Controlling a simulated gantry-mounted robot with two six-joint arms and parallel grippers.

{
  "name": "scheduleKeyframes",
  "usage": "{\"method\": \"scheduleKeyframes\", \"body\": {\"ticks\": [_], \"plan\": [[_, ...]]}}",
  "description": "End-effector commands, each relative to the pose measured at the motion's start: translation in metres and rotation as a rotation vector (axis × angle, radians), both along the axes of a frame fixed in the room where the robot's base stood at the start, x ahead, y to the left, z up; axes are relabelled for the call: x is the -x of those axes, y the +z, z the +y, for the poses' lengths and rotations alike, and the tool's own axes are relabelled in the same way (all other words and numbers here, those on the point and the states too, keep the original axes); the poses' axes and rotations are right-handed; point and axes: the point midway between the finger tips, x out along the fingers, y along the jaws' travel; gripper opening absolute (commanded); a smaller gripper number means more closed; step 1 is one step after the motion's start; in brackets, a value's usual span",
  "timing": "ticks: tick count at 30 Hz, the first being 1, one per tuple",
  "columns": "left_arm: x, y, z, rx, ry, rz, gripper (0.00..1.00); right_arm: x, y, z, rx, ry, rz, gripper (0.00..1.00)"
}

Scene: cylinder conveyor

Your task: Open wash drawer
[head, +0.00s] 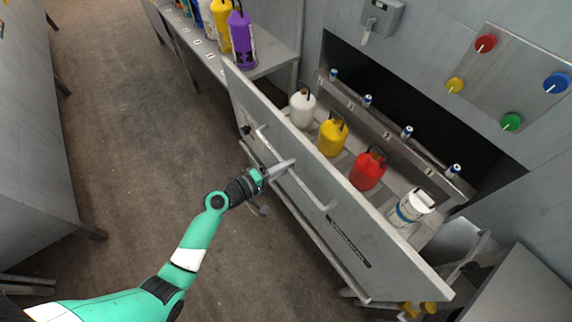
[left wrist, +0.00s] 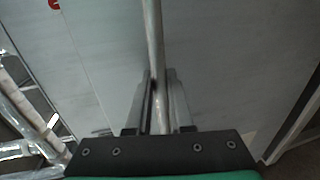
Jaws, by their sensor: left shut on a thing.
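The wash drawer (head: 300,215) stands pulled out from the dark opening in the grey wall. Its long bar handle (head: 316,194) runs along the front panel. My left gripper (head: 284,167) is shut on the handle in the head view. In the left wrist view the handle (left wrist: 154,60) runs between the two fingers of my left gripper (left wrist: 160,102). Inside the drawer stand a white cylinder (head: 302,108), a yellow cylinder (head: 332,136), a red cylinder (head: 368,170) and a white cylinder with a blue band (head: 411,207). My right gripper is not in view.
A side bench (head: 281,54) holds several cylinders, including a purple one (head: 242,42). A panel with coloured knobs (head: 518,75) is on the wall. Small nozzles line a rail (head: 388,137) behind the drawer. The floor (head: 140,150) left of the drawer is clear.

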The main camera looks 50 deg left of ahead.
Motion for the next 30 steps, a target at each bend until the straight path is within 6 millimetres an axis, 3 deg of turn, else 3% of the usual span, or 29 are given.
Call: {"method": "scheduleKeyframes", "body": {"ticks": [6,7,11,22,26,30], "plan": [[0.000,0.000,0.000,-0.001,0.000,-0.001,0.00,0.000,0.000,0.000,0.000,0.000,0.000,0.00],[0.000,0.000,0.000,-0.001,0.000,-0.001,0.25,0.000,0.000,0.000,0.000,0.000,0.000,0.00],[0.000,0.000,0.000,0.000,0.000,0.000,0.48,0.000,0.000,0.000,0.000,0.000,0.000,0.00],[0.005,0.001,0.001,0.000,0.001,0.001,0.48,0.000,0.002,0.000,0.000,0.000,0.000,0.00],[0.025,0.006,0.004,0.000,0.003,0.002,0.48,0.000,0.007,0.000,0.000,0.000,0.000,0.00],[0.058,0.013,0.009,0.001,0.005,0.002,0.48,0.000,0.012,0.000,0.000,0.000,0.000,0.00]]}}
